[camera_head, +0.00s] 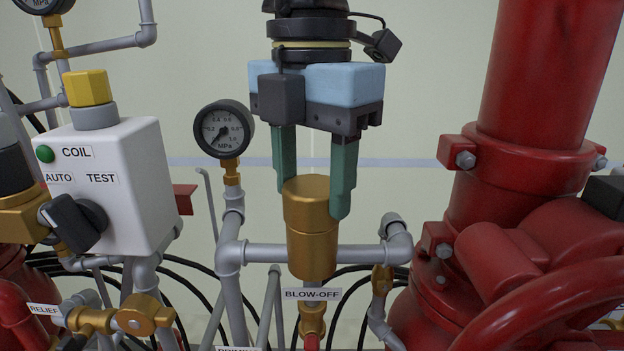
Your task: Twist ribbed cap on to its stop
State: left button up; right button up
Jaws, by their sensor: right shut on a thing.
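The brass cap (304,192) is the top of an upright brass cylinder (312,250) above the BLOW-OFF label. Ribs on it cannot be made out at this size. My right gripper (314,194) comes down from above with two green fingers. It is shut on the cap, one finger at its left and rear, the other at its right and front. The cap sits upright on the cylinder body, with only a faint line between them. Whether it is at its stop cannot be told. My left gripper is not in view.
A pressure gauge (223,129) stands close left of the fingers. A white COIL box (128,185) with a yellow cap (87,87) and black knob (74,221) is at the left. A large red pipe (545,80) and red handwheel (545,300) fill the right. Grey pipes run below.

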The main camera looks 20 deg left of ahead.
jog(key=shift+r+m, duration=0.15)
jog(key=shift+m, duration=0.95)
jog(key=o, duration=1.1)
jog(key=shift+c, duration=0.2)
jog(key=o, duration=0.3)
